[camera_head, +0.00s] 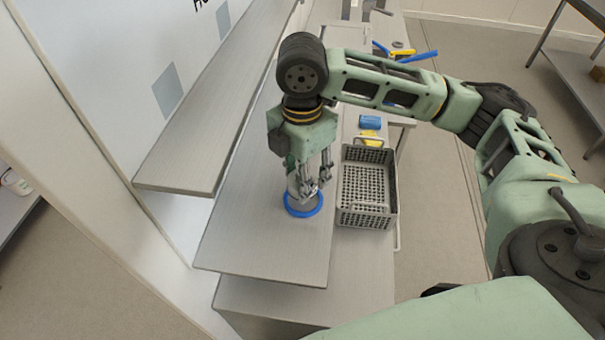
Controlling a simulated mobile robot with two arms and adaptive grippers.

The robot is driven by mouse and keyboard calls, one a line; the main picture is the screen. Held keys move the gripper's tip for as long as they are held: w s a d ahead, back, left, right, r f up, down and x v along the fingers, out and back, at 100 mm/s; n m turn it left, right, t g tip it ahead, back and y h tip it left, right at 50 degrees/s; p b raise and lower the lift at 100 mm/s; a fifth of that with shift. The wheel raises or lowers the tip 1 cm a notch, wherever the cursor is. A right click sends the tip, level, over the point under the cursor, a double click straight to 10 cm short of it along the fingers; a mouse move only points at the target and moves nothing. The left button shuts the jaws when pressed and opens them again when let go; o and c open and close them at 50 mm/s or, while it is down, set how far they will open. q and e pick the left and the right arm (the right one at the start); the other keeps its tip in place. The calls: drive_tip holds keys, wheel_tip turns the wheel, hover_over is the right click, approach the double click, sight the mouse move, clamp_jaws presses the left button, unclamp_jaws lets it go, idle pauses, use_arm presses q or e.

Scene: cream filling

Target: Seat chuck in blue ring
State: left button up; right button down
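The blue ring (289,207) lies flat on the grey bench shelf, left of the wire basket. A grey cylindrical piece, which looks like the chuck (293,184), stands roughly upright at the ring, with its lower end appearing inside it. Whether it sits fully down cannot be told from this angle. My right gripper (315,188) points down at the chuck, its fingers overlapping it and hiding part of its right side. Whether the fingers grip the chuck or stand just apart from it is too small to tell. My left gripper is not in view.
A grey mesh basket (366,212) stands close to the right of the ring. A blue item (370,122) and a yellow item lie behind it. An upper shelf (190,150) overhangs at left. The bench in front of the ring (265,250) is clear.

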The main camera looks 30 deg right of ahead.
drive_tip(key=shift+s+f+b, duration=0.1)
drive_tip(key=shift+f+b, duration=0.2)
drive_tip(key=shift+f, duration=0.05)
drive_tip(key=shift+s+f, duration=0.1)
drive_tip(key=shift+f, duration=0.05)
drive_tip(key=shift+f+p, duration=0.15)
drive_tip(key=shift+p, duration=0.15)
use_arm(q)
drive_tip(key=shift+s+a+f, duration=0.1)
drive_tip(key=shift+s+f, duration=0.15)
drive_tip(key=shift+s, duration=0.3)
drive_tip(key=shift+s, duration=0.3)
use_arm(e)
drive_tip(key=shift+p, duration=0.3)
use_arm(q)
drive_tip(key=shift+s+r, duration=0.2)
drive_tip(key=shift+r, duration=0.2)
use_arm(e)
drive_tip(key=shift+f, duration=0.2)
